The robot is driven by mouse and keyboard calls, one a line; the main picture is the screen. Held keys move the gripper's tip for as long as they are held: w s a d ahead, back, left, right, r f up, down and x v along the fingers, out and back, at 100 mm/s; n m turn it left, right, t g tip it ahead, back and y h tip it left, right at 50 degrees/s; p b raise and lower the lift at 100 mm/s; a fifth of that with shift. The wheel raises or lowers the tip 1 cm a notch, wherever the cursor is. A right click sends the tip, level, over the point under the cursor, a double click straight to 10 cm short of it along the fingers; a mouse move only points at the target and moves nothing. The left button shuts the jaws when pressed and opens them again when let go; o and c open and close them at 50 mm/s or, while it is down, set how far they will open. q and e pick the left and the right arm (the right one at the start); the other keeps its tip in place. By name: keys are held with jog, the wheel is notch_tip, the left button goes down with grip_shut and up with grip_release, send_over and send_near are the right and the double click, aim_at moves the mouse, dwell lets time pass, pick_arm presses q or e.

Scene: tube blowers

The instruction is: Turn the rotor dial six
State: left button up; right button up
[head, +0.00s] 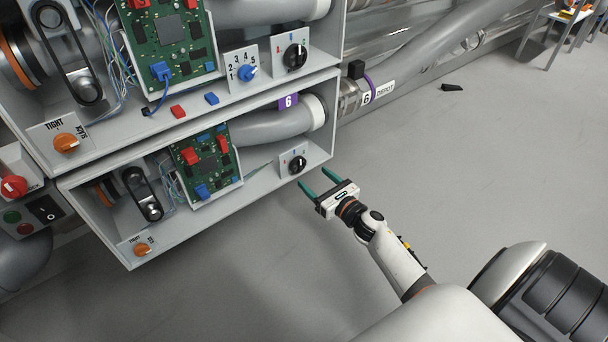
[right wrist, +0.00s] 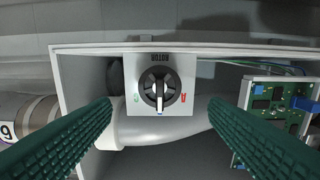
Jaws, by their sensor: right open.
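The rotor dial six (head: 297,165) is a black round knob on a white plate, at the right end of the lower box marked with a purple 6 tag (head: 288,101). In the right wrist view the dial (right wrist: 159,90) is nearly centred, its plate reading ROTOR upside down. The knob's white pointer stands upright in that picture, between a green mark at left and a red mark at right. My right gripper (head: 312,175) is open and empty, just in front of the dial. Its green fingers (right wrist: 160,125) lie either side of it, apart from it. My left gripper is not in view.
The lower box also holds a grey tube (head: 265,128), a green circuit board (head: 207,165), a belt and an orange TIGHT knob (head: 142,249). A similar box with another black dial (head: 295,56) sits above. The floor at right is mostly clear.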

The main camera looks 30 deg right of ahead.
aim_at(301, 167)
jog(key=w, duration=0.2)
jog(key=w+b, duration=0.1)
jog(key=w, duration=0.2)
jog(key=shift+w+a+f, duration=0.1)
jog(key=shift+w+a, duration=0.1)
jog(key=shift+w, duration=0.05)
jog(key=c, duration=0.9)
jog(key=shift+c, duration=0.2)
